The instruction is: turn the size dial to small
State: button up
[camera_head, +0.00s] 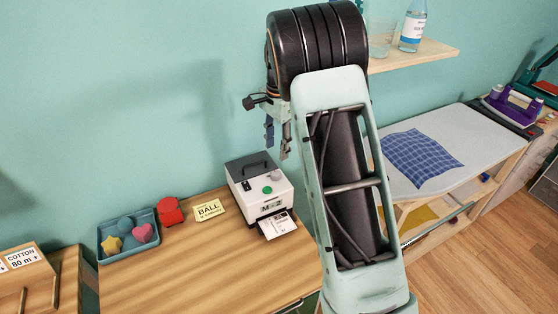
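A small white machine (262,197) with a dark top stands on the wooden table near the wall. Its sloped front has a small dark knob (246,186) at the left, which looks like the size dial, and a green round button (267,190). The dial's pointer is too small to read. A display (271,206) below seems to show an "M" and a number. A printed label (281,226) sticks out of the front. My gripper (277,152) points down above and behind the machine, touching nothing. Its two fingers are apart and nothing is between them.
A yellow "BALL" card (208,210), a red object (170,211) and a blue tray (101,243) with several soft shapes lie left of the machine. The wooden table (200,275) is clear in front. An ironing board (400,187) with blue checked cloth (421,157) stands right.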

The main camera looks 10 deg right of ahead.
aim_at(276, 173)
jog(key=f, duration=0.3)
jog(key=f+p, duration=0.1)
jog(key=f, duration=0.6)
jog(key=shift+w+a+f, duration=0.2)
jog(key=shift+a, duration=0.05)
grip_shut()
